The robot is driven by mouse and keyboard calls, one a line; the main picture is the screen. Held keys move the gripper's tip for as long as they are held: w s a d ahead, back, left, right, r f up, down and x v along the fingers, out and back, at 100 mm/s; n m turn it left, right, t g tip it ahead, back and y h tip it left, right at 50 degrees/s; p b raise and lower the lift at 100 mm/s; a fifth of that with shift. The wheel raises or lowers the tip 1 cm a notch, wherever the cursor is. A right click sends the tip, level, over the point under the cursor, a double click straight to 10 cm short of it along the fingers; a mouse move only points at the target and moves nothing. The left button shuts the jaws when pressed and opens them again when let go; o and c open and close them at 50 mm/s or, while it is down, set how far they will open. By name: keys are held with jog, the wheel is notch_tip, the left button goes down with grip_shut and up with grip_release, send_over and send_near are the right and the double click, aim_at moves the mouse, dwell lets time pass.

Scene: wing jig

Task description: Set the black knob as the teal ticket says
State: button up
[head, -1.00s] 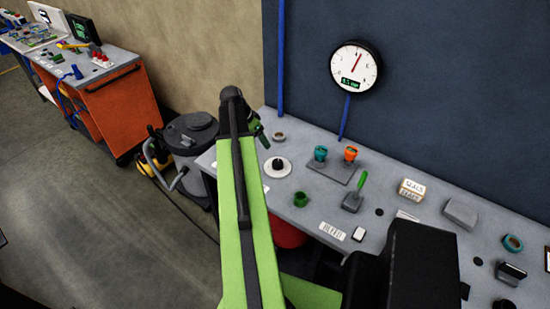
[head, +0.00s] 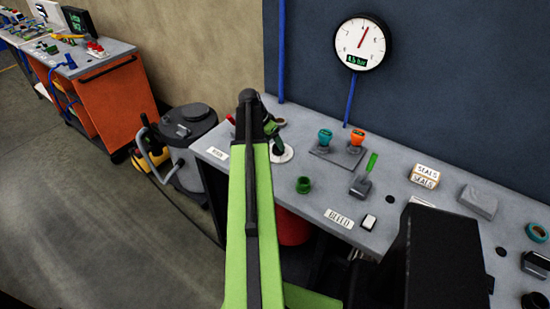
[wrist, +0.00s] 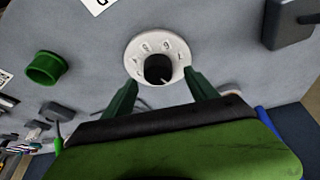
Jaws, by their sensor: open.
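The black knob (wrist: 157,69) sits on a round white dial plate (wrist: 141,47) in the wrist view. Marks run around the plate's far side, too small to read surely. My gripper (wrist: 160,78) is open, with its two green fingers at either side of the knob's near side. In the head view my gripper (head: 274,136) is over the dial plate (head: 288,154) and hides most of the knob. I see no teal ticket in either view.
A green cup (head: 303,185) stands near the bench's front edge. A grey tray with teal (head: 325,137) and orange (head: 358,137) topped pieces is right of the dial. A round gauge (head: 362,44) hangs on the wall.

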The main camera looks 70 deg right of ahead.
aim_at(276, 147)
jog(key=b+x, duration=0.1)
jog(key=x, duration=0.2)
